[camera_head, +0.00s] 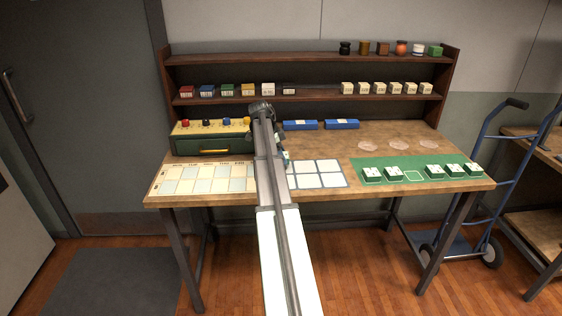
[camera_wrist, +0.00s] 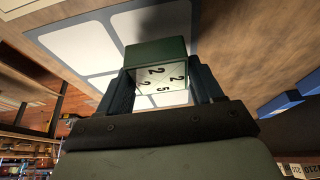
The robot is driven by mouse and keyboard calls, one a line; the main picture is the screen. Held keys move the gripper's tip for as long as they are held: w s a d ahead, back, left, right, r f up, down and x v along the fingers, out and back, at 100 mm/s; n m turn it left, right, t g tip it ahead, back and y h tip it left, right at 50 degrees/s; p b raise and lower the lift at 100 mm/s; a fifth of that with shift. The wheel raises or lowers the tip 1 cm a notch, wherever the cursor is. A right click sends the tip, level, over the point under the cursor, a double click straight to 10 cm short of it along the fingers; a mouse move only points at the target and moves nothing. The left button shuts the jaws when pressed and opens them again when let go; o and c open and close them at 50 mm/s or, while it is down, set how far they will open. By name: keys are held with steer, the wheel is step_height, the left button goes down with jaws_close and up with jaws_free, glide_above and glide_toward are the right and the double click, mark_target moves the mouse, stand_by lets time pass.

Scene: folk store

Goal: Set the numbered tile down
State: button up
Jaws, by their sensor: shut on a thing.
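The numbered tile (camera_wrist: 155,54) is a green block with a white face bearing black digits, among them 2s and a 5. My gripper (camera_wrist: 161,78) is shut on it, one finger on each side. In the wrist view the tile appears in front of a white-celled grid board (camera_wrist: 82,48); I cannot tell whether they touch. In the head view this board (camera_head: 320,173) lies at the table's middle front, and my arm hides most of the gripper and tile. Several similar tiles (camera_head: 394,172) sit on a green mat (camera_head: 390,161) at the right, where one outlined spot is empty.
A calendar-like sheet (camera_head: 187,186) lies at the left front of the table (camera_head: 349,142). Behind it stands a green box (camera_head: 199,145) with colored knobs. Two blue blocks (camera_head: 341,124) lie behind the grid. A shelf (camera_head: 318,99) with small blocks and jars runs along the back.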

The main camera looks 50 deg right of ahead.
steer(key=shift+f, duration=1.45)
steer(key=shift+f, duration=0.1)
steer(key=o, duration=1.2)
steer(key=shift+c, duration=0.2)
steer(key=v, duration=1.2)
